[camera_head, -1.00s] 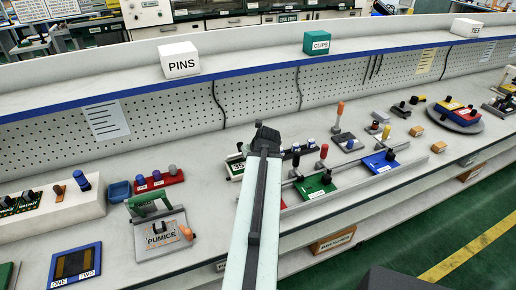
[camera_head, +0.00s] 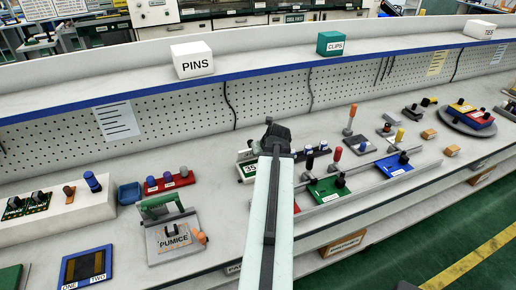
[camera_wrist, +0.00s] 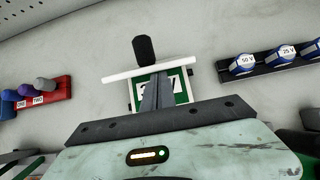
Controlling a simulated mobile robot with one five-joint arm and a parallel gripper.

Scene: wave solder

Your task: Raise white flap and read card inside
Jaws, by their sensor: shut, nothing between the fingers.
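The white flap (camera_wrist: 120,75) shows in the wrist view as a thin, slightly slanted bar, seen nearly edge-on. A black knob (camera_wrist: 143,49) stands beyond it. In front of the flap a white card (camera_wrist: 173,85) lies in a green frame (camera_wrist: 181,98). Dark characters show on the card, but my fingers cover most of them. My gripper (camera_wrist: 157,82) is shut and empty, over the card and close to the flap; I cannot tell whether they touch. In the head view the card (camera_head: 249,171) shows dark characters left of my arm, too small to read surely.
A red block with several knobs (camera_head: 167,183) stands to the left, and a green-handled PUMICE fixture (camera_head: 172,238) nearer the front. Green (camera_head: 328,189) and blue (camera_head: 395,165) fixtures stand to the right. The PINS box (camera_head: 192,60) sits on the back shelf.

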